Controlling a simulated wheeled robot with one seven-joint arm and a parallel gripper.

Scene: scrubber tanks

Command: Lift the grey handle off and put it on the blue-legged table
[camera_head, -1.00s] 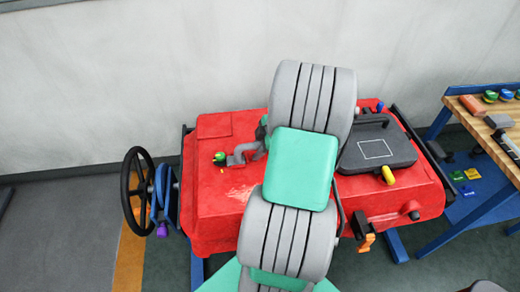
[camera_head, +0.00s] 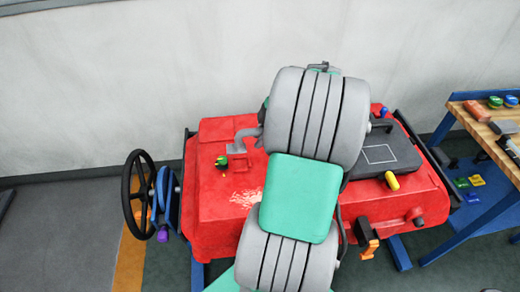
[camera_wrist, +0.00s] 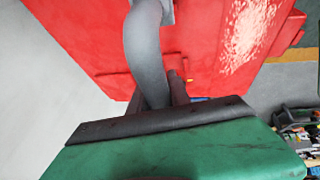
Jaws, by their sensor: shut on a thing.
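The grey handle (camera_head: 246,138) shows to the left of my arm in the head view, over the back of the red scrubber body (camera_head: 215,195). In the wrist view the curved grey handle (camera_wrist: 149,50) runs up from between the dark fingers of my gripper (camera_wrist: 157,95), which is shut on it. Its far end, a flat grey piece, is at the top of the wrist view. My arm hides most of the gripper in the head view. The blue-legged table (camera_head: 462,112) stands at the right, with a wooden top.
A black steering wheel (camera_head: 138,195) is at the left. A dark lid with a handle (camera_head: 378,155) and a yellow knob (camera_head: 392,181) lie right of my arm. Several small items crowd the visible tabletop, including a green one (camera_head: 495,102). A wall rises behind.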

